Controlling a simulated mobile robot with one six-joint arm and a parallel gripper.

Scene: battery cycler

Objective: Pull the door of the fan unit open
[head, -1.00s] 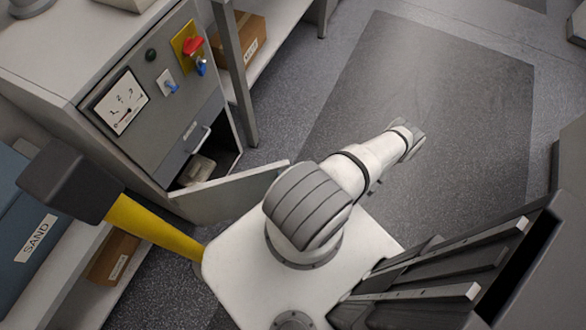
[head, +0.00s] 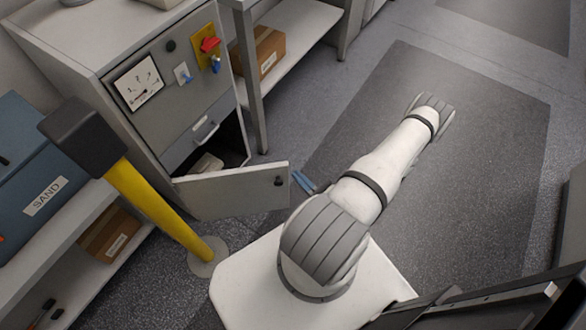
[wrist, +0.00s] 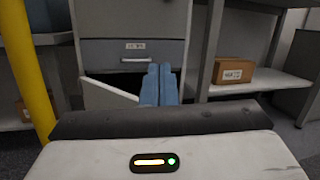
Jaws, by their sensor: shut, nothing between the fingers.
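The grey cabinet (head: 183,87) at the upper left has a low door (head: 235,191) standing wide open, swung out from its left side. A small dark knob (head: 278,181) sits near the door's free edge. The door also shows in the wrist view (wrist: 108,95), with a dark opening behind it. My gripper's blue fingers (head: 303,181) show just right of the door's free edge in the head view, apart from the knob. In the wrist view my gripper (wrist: 160,84) is shut and empty, its fingers side by side in front of the cabinet's lower part.
A yellow post (head: 150,198) with a dark head stands left of the door. A blue SAND box (head: 28,175) sits on a left shelf. A cardboard box (head: 258,54) lies on a shelf right of the cabinet. Open floor with a dark mat (head: 450,190) lies right.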

